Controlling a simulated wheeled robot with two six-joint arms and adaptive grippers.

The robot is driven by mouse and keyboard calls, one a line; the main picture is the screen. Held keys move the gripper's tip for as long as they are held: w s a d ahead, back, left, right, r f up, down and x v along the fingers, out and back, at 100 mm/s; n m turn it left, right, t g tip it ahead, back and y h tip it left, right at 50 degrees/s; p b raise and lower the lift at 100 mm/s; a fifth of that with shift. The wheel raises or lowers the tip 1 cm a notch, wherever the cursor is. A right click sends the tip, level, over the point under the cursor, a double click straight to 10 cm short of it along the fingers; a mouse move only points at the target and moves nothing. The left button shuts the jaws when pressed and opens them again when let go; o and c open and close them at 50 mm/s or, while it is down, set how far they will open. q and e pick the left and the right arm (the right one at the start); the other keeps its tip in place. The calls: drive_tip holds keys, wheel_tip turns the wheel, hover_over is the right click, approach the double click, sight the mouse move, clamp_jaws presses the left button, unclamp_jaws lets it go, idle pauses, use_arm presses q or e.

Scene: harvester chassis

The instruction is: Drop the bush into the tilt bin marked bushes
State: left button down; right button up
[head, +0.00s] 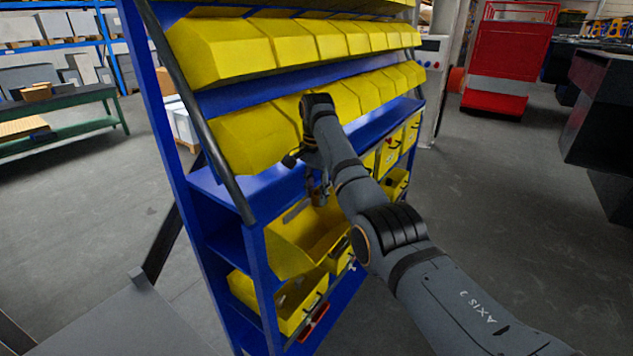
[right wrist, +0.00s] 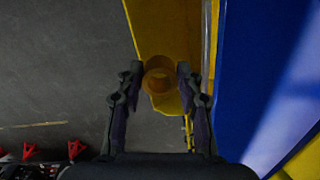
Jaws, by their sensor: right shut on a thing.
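My right gripper (head: 317,180) points down over an open, tilted yellow bin (head: 288,254) in the blue rack. Its fingers (right wrist: 158,85) are shut on a bronze-coloured ring-shaped bush (right wrist: 160,76), which shows small and dark in the head view (head: 319,198). In the right wrist view the bush is seen end-on between the fingertips, with the yellow bin (right wrist: 163,28) behind it. The bush appears above the bin's opening; I cannot tell its exact height. No bin marking is readable. My left gripper is not in view.
The blue rack (head: 262,187) has rows of closed yellow bins (head: 240,50) above the open one. Another yellow bin (head: 270,305) lies below it. A red cabinet (head: 508,60) stands at the back right. The grey floor (head: 490,200) to the right is clear.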

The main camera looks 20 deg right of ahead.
drive_tip(key=shift+f, duration=0.2)
drive_tip(key=shift+w+f, duration=0.15)
drive_tip(key=shift+f, duration=0.2)
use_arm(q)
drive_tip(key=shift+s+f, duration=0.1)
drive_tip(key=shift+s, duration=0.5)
use_arm(e)
wheel_tip(320, 180, down, 7)
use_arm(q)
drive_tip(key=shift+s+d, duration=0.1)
use_arm(e)
drive_tip(key=o, duration=1.3)
